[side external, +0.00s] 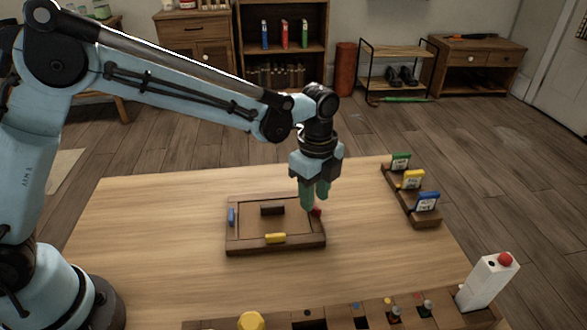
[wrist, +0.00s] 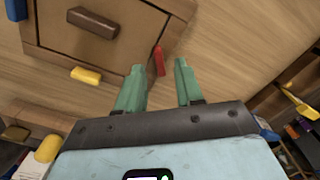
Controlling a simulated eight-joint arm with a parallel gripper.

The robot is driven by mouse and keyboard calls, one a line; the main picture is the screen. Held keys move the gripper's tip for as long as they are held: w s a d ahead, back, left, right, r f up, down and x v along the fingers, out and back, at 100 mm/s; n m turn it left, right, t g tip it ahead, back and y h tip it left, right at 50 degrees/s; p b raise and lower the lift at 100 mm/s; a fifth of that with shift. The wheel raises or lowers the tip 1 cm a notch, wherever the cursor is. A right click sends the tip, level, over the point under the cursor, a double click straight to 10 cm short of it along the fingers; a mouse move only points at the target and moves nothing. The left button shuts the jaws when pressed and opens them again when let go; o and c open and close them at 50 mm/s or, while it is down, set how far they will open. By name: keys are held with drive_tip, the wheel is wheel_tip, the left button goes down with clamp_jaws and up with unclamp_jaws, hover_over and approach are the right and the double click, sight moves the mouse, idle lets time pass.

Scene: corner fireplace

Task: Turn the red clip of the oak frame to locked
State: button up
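The oak frame (side external: 240,247) lies flat on the wooden table, with a dark brown block (side external: 272,210) on its panel. Its red clip (side external: 316,212) sits at the right side and is partly hidden by my gripper in the side view. In the wrist view the red clip (wrist: 159,61) appears between the two green fingertips, slightly beyond them. My gripper (side external: 314,206) points down at the frame's right edge. Its fingers (wrist: 159,68) are apart, with a gap on both sides of the clip. I cannot tell the exact height of the tips or whether they touch anything.
A blue clip (side external: 231,217) and a yellow clip (side external: 275,238) sit on the frame's left and front sides. A rack (side external: 422,222) with several coloured cards stands at right. A white box with a red button (side external: 487,283) and a tool strip (side external: 345,321) are in front.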

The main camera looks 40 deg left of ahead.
drive_tip(key=shift+f, duration=1.15)
clamp_jaws()
drive_tip(key=shift+n, duration=0.3)
drive_tip(key=n, duration=0.4)
drive_tip(key=shift+n, duration=0.3)
drive_tip(key=n, duration=0.5)
drive_tip(key=shift+n, duration=0.4)
